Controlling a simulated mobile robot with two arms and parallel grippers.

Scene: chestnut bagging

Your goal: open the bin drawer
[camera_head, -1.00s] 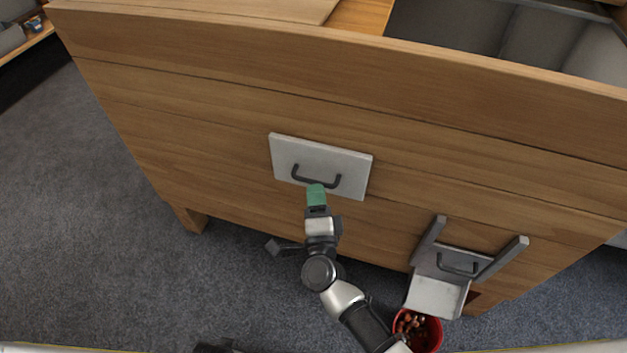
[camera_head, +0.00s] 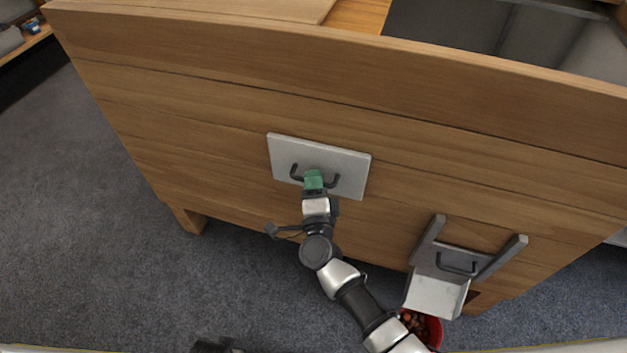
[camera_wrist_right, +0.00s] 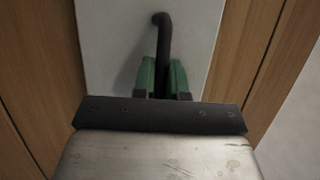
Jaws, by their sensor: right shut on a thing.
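The bin drawer (camera_head: 345,170) is a pale grey panel in the wooden front, with a dark bar handle (camera_head: 298,172). My right gripper (camera_head: 313,179), with green fingers, is at the middle of the handle. In the right wrist view the two green fingers (camera_wrist_right: 162,78) stand on either side of the dark handle bar (camera_wrist_right: 163,40), shut on it, in front of the grey panel (camera_wrist_right: 110,45). The gripper hides part of the bar.
A grey chute with side walls (camera_head: 430,240) and its own handle projects from the wooden front at lower right. A red bucket (camera_head: 433,330) holding brown chestnuts stands below it, partly behind my arm. Grey carpet (camera_head: 100,230) is clear at left.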

